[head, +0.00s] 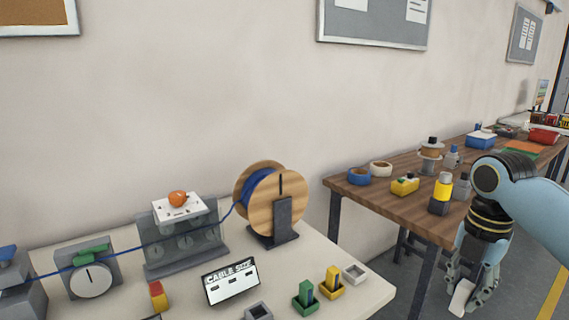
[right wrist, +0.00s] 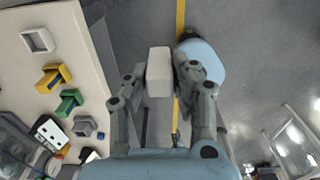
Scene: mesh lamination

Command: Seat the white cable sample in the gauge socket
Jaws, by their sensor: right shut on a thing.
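The white cable sample (head: 461,298) is a small pale block between the fingers of my right gripper (head: 472,290), which is shut on it. It also shows in the right wrist view (right wrist: 159,70), held over the floor to the right of the white table. The empty white square socket (head: 355,273) sits near the table's right edge, left of the gripper in the head view. It is at the top left of the right wrist view (right wrist: 37,40). My left gripper is not in view.
Beside the white socket stand a yellow socket (head: 331,290) and a green socket (head: 306,306), each holding a block, and a grey socket (head: 258,312). A cable size sign (head: 231,282) and a cable spool (head: 271,200) stand on the table. A wooden bench (head: 400,205) is behind.

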